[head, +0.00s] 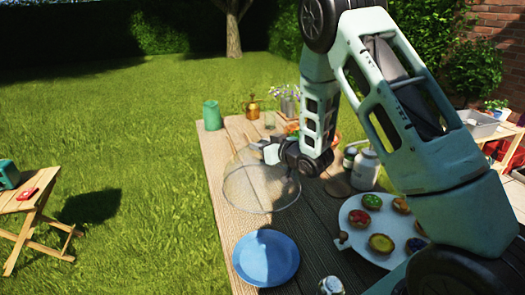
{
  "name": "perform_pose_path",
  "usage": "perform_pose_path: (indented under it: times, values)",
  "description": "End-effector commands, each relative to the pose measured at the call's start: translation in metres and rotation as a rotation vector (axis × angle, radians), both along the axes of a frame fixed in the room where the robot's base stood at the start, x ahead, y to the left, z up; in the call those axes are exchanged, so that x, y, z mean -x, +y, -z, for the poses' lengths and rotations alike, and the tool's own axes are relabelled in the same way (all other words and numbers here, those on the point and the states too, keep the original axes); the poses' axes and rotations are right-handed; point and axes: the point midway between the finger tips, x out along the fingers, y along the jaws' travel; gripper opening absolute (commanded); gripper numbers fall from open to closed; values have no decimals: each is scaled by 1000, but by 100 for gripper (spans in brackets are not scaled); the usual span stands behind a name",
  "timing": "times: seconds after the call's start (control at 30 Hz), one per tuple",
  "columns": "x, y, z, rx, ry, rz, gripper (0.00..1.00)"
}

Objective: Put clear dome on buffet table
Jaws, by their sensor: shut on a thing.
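The clear dome (247,190) is a see-through, round cover at the left side of the wooden table (217,165). My gripper (268,153) is at the top of the dome and shut on it. The jaws are small in view, and the exact grip on the dome is hard to see. The dome's rim shows as a thin oval over the planks. I cannot tell whether the rim touches the table or hangs just above it.
A blue plate (266,258) lies in front of the dome. A white platter (352,218) with several tarts is to the right, partly behind my arm. Jars (365,170), a green cup (212,115) and a brass can (252,107) stand further back. A small folding table (25,202) stands left on grass.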

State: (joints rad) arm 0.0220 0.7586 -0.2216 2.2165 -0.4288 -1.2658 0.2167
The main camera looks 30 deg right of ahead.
Motion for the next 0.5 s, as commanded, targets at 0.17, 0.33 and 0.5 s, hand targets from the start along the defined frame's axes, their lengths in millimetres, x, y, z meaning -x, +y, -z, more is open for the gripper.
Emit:
perform_pose_path:
  times: [0.17,0.33,0.5]
  values:
    - [-1,0,18,1,-1,0,0]
    - [-1,0,20,0,-4,0,0]
    - [-1,0,21,0,-4,0,0]
